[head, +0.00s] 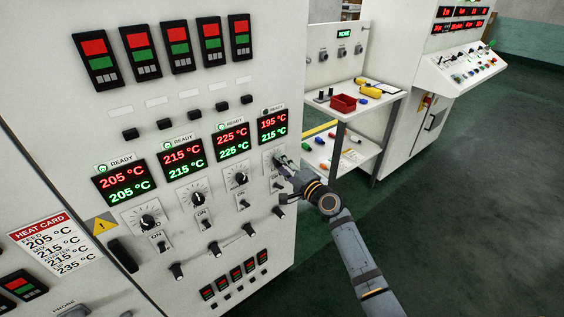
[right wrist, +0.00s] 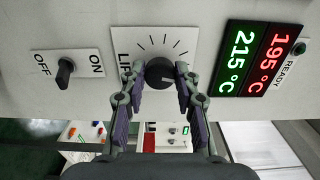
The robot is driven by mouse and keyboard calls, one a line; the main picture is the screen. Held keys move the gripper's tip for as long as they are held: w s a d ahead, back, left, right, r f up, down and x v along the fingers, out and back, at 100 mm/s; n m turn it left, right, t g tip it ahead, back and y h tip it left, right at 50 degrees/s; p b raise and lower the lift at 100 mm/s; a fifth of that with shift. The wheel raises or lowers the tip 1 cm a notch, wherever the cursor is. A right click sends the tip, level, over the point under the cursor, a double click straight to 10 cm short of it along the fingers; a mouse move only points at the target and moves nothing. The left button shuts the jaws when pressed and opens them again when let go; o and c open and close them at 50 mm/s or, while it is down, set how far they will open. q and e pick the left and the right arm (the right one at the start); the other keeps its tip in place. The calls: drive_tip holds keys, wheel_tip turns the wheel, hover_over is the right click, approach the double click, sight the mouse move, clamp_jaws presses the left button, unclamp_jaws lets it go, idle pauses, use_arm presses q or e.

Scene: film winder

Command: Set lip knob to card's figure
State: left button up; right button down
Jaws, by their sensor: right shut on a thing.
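The lip knob (right wrist: 158,72) is a round black dial on a white plate with tick marks, its label partly hidden by a finger. My right gripper (head: 285,166) is shut on it, one finger on each side in the right wrist view (right wrist: 157,82). The lip display (head: 273,126) reads 195 °C in red and 215 °C in green. Its READY lamp (right wrist: 299,48) looks dark. The heat card (head: 56,247) at lower left has a red header and a bottom line reading 235 °C. My left gripper is not in view.
An OFF/ON switch (right wrist: 65,72) sits beside the lip knob. Three more dials, including one (head: 198,199), line the panel under displays with green READY lamps. A shelf cart (head: 385,98) with a red bin (head: 343,103) stands behind my right arm. Open floor lies right.

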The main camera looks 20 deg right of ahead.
drive_tip(key=m+p, duration=0.2)
drive_tip(key=m, duration=0.2)
drive_tip(key=shift+m+p, duration=0.6)
drive_tip(key=shift+m, duration=1.5)
drive_tip(key=c, duration=1)
unclamp_jaws()
